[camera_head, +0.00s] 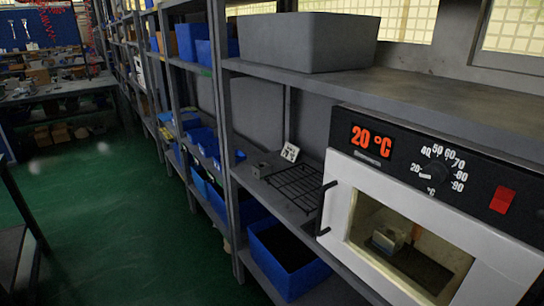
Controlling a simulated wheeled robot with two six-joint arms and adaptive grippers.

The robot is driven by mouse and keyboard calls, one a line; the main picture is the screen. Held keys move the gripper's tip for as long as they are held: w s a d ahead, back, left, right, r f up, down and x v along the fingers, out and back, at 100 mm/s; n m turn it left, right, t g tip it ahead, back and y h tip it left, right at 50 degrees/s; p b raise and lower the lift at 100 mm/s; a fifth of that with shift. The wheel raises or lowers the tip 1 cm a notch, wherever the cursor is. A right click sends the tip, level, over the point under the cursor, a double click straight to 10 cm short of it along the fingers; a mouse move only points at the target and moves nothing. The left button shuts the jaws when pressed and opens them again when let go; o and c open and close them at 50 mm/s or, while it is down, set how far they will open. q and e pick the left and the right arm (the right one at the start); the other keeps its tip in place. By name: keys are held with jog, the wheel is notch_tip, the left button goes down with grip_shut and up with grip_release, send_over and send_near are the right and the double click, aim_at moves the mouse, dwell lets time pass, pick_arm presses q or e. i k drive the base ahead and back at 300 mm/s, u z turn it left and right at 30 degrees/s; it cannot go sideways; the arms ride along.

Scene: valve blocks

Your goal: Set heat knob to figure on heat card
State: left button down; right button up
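The heat knob (435,172) is a round black dial on the black panel of a white oven (345,190) at the right. A white scale from 20 up to 90 runs around it; its pointer is too small to read surely. The oven's display (371,141) shows 20 °C in red. A small white card (290,152), probably the heat card, stands tilted on the shelf left of the oven; its dark print is too small to read surely. Neither of my grippers is in view.
The oven door has a dark handle (325,208) and a window showing a small metal block (388,240). A red switch (503,199) is right of the knob. A wire rack (298,187) lies beside the oven. A shelf with a grey bin (310,45) overhangs.

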aim_at(436, 172)
jog(key=u, duration=1.5)
jog(key=k, duration=1)
jog(key=z, duration=1.9)
jog(key=i, duration=0.5)
